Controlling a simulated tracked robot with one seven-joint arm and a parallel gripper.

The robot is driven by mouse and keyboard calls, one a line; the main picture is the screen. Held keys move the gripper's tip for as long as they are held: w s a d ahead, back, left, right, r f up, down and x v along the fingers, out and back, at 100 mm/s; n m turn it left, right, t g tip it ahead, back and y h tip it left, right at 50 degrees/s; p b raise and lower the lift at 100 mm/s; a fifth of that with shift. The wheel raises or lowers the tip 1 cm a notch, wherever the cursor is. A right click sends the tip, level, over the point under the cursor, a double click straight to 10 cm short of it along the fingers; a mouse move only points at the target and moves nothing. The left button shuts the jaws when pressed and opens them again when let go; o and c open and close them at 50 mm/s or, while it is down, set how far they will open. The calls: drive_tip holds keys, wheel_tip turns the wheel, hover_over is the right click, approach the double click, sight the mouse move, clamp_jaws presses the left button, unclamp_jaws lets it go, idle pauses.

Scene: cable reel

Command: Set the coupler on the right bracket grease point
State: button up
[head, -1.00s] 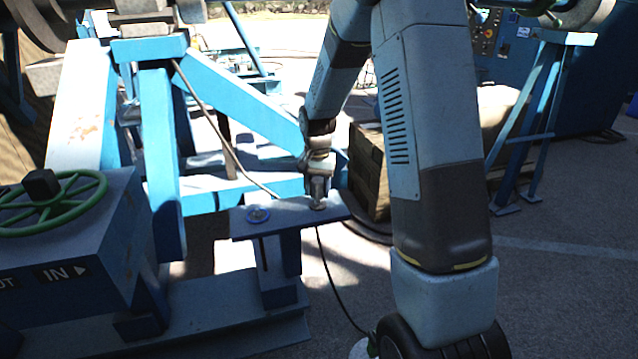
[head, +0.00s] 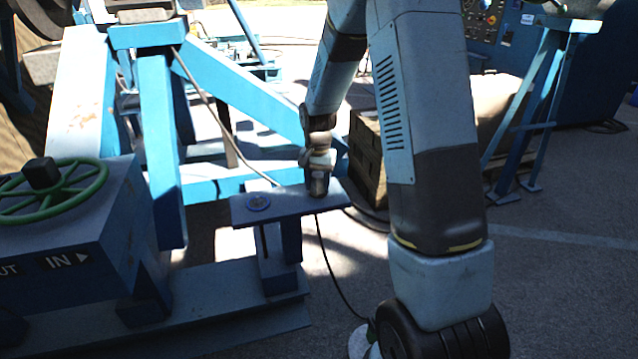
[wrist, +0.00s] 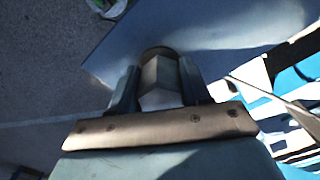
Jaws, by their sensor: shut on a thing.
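My gripper (head: 318,187) points down over the right end of a blue bracket plate (head: 287,207). In the wrist view my gripper (wrist: 160,92) has its two dark fingers shut on the coupler (wrist: 161,78), a pale faceted piece. A dark round rim shows just beyond the coupler, over the blue plate (wrist: 200,30). In the head view the coupler is mostly hidden by the fingers, and its lower end is at or just above the plate. I cannot tell whether it touches. The grease point under it is hidden.
A grey hose (head: 226,143) runs down to the plate, and a dark cable (head: 330,280) hangs to the ground. A blue box with a green handwheel (head: 52,190) stands at left. Wooden blocks (head: 366,150) stand behind.

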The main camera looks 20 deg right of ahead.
drive_tip(key=shift+s, duration=0.1)
drive_tip(key=o, duration=1.3)
drive_tip(key=shift+r, duration=0.1)
